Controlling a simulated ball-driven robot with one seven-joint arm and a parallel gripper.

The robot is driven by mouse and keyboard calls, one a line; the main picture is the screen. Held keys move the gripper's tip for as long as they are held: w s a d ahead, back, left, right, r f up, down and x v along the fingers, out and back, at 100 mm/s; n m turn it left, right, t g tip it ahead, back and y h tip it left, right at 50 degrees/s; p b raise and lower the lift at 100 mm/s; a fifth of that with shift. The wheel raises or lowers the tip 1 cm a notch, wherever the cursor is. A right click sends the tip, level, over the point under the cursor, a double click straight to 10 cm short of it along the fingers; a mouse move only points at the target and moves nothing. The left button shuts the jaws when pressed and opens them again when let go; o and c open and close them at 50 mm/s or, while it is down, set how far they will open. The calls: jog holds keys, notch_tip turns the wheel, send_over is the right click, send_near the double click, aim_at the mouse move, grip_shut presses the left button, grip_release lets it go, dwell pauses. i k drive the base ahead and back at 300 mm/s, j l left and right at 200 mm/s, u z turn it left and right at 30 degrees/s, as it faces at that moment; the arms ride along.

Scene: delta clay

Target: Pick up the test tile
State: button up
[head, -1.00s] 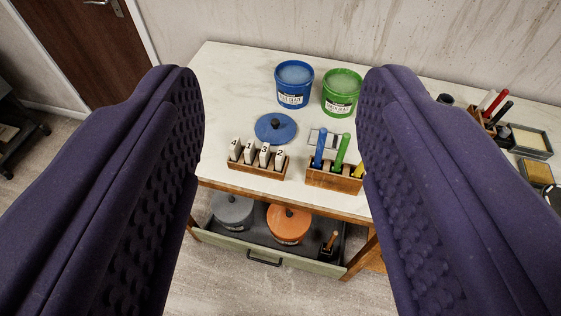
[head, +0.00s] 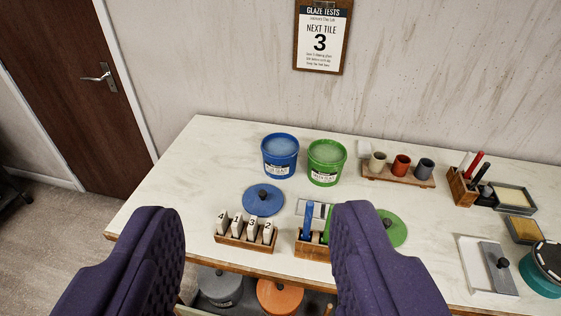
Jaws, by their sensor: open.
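A wooden rack (head: 246,243) on the pale worktop holds upright white tiles, marked 4 (head: 222,222), 1 (head: 237,225), 3 (head: 252,229) and 2 (head: 267,232) from left to right. A clipboard (head: 322,36) on the wall reads "Glaze Tests" and shows a large 3. My gripper (head: 258,212) is open and empty. Its two purple, padded fingers frame the rack in the picture, with none of the tiles held. The lower parts of the tiles are hidden in the rack.
Blue (head: 280,156) and green (head: 326,162) buckets stand behind the rack, with a blue lid (head: 263,200) nearer. A tool block (head: 311,245), partly hidden by my right finger, stands right of the rack. An open drawer with grey (head: 220,287) and orange (head: 279,297) tubs is below.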

aim_at(268, 233)
jog(key=i+j, duration=0.15)
jog(key=i, duration=0.3)
jog(key=i+j, duration=0.2)
jog(key=i, duration=0.3)
jog(key=i+j, duration=0.15)
jog(key=i, duration=0.3)
